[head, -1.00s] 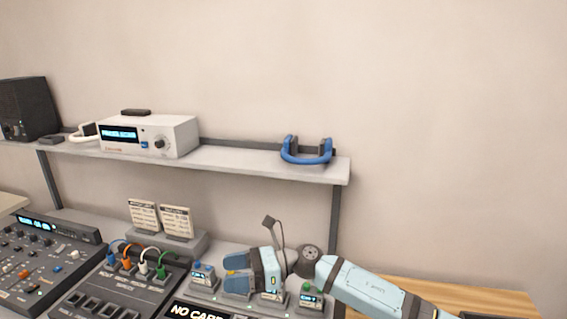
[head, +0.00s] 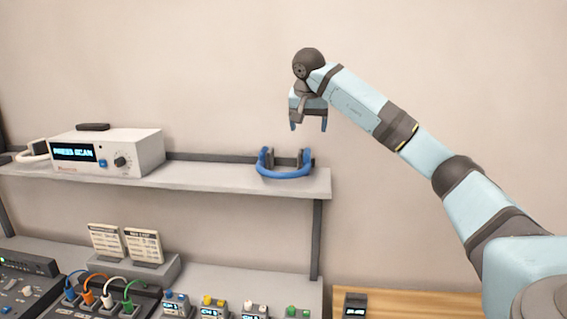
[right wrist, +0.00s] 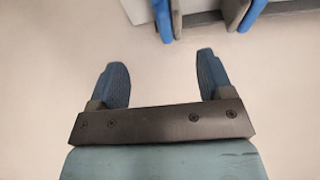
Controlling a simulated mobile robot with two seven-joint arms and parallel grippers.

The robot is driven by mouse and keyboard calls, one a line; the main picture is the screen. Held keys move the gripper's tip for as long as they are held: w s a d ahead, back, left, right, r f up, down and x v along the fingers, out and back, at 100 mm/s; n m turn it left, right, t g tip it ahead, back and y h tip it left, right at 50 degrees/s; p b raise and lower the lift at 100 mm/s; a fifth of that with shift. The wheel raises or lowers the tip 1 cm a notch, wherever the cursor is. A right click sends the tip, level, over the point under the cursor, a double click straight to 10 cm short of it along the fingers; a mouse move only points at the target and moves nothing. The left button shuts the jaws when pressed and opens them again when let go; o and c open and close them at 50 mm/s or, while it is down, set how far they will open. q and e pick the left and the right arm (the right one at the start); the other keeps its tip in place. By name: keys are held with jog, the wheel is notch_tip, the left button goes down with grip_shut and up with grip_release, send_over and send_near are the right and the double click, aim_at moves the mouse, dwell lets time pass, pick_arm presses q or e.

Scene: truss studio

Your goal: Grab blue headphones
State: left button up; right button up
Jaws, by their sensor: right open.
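The blue headphones (head: 285,172) lie near the right end of the grey shelf, with their blue band toward me and dark grey pads behind. My right gripper (head: 308,126) is above the headphones and slightly to their right, pointing down, open and empty. In the right wrist view its two fingertips (right wrist: 162,70) are apart with bare wall between them. Parts of the headphones (right wrist: 245,12) show at the top edge of that view, cut off by the frame and apart from the fingers. My left gripper is not in view.
The grey shelf (head: 220,183) also holds a white device (head: 108,152) and a white headset (head: 35,151) at left. Below are a mixer (head: 25,290), cards (head: 125,243) and small boxes (head: 214,309). The wall above is clear.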

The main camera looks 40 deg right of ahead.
aim_at(307, 153)
jog(key=x, duration=0.8)
jog(key=shift+w+f, duration=0.2)
jog(key=shift+w, duration=0.1)
jog(key=x, duration=0.2)
jog(key=p+x, duration=0.1)
jog(key=x, duration=0.2)
jog(key=shift+w+f+p, duration=0.25)
jog(key=shift+w+p, duration=0.15)
jog(key=shift+a+r, duration=0.1)
jog(key=c, duration=1.2)
